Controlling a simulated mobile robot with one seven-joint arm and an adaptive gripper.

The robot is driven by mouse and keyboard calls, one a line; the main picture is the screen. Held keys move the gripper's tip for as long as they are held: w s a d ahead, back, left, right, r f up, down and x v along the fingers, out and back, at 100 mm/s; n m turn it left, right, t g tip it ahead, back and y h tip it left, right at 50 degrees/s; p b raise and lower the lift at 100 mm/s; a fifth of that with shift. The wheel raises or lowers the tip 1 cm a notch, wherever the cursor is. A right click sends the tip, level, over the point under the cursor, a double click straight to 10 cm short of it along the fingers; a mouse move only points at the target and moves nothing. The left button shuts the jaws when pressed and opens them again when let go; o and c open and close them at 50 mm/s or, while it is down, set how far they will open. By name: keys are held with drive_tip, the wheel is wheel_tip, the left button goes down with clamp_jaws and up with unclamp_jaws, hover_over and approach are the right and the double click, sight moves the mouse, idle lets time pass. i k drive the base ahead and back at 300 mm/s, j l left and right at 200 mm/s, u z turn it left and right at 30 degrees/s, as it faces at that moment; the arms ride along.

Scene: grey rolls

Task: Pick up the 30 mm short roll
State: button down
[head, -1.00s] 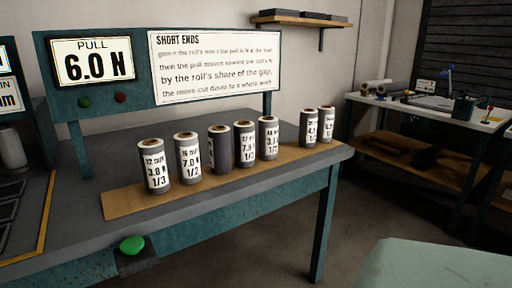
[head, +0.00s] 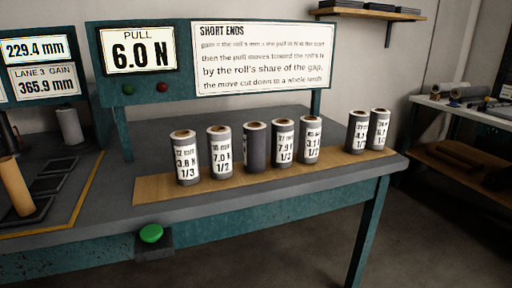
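Several short grey rolls with brown tops stand upright in a row on a wooden strip (head: 152,190) on the bench. From the left are a 3.8 N 1/3 roll (head: 185,158), a 7.0 N 1/2 roll (head: 219,152), a roll with no label facing me (head: 256,147), a 7.9 N 1/2 roll (head: 284,143) and a 3.1 N 1/2 roll (head: 311,139). After a gap, two more rolls (head: 357,132) (head: 379,129) stand close together at the right. The top label lines are too small to read surely, so I cannot tell which is 30 mm. My gripper is not in view.
A panel (head: 112,78) behind the rolls carries a PULL 6.0 N display (head: 140,50) and a SHORT ENDS sign (head: 262,60). A green button (head: 151,233) sits at the bench front. Displays (head: 42,65) at left read 229.4 mm and 365.9 mm. Floor is open at right.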

sight(254, 133)
drive_tip(key=z, duration=0.45)
drive_tip(key=j+z, duration=0.1)
drive_tip(key=z, duration=0.75)
drive_tip(key=j+z, duration=0.1)
drive_tip(key=z, duration=0.8)
drive_tip(key=k+j, duration=0.2)
drive_tip(key=j, duration=0.15)
drive_tip(key=k+j, duration=0.15)
drive_tip(key=j, duration=0.2)
drive_tip(key=k+j, duration=0.2)
drive_tip(key=j, duration=0.2)
drive_tip(key=k+j, duration=0.1)
drive_tip(key=j, duration=1.05)
drive_tip(key=k, duration=0.05)
